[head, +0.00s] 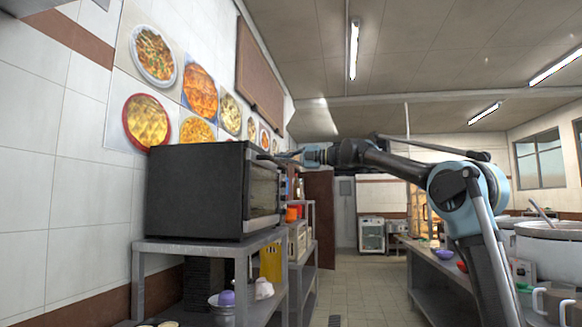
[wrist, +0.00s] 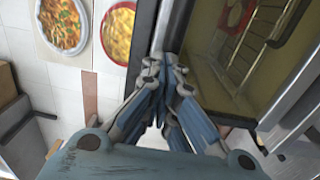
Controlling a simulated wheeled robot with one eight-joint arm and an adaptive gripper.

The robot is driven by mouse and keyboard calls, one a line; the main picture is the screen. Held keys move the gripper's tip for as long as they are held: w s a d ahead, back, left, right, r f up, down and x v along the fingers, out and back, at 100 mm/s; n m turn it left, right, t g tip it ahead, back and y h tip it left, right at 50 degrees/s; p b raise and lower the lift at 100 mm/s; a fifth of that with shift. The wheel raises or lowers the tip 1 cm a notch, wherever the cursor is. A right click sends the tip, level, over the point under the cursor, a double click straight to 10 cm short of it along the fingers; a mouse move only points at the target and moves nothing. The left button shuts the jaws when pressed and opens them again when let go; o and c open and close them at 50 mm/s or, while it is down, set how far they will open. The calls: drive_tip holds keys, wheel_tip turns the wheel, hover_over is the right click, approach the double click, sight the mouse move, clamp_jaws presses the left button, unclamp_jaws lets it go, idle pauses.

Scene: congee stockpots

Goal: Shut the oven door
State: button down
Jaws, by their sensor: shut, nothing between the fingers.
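The oven (head: 195,190) is a black box on a grey metal shelf unit, left of centre in the head view. Its front, with the glass door (head: 264,192) in a light frame, faces right and is seen at a steep angle. In the wrist view the yellowish oven interior (wrist: 225,75) and a wire rack show at right. I cannot tell how far the door stands open. My gripper (head: 284,158) is shut and empty at the upper front edge of the oven. In the wrist view its fingers (wrist: 165,78) point at the oven's frame; contact is unclear.
The shelf unit (head: 190,246) holds a purple-lidded pot (head: 225,299) and a yellow item (head: 271,262) below. Another shelf stands behind. A counter with large stockpots (head: 550,250) is at right.

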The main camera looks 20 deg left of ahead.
drive_tip(key=shift+s+a+r, duration=0.1)
drive_tip(key=shift+a+r, duration=0.2)
drive_tip(key=shift+a, duration=0.35)
drive_tip(key=shift+d, duration=0.15)
drive_tip(key=w+d+r, duration=0.1)
drive_tip(key=d, duration=0.5)
drive_tip(key=w+d+r, duration=0.1)
drive_tip(key=d, duration=0.6)
drive_tip(key=shift+w+d+r, duration=0.2)
drive_tip(key=shift+w+r, duration=0.1)
drive_tip(key=shift+r, duration=0.05)
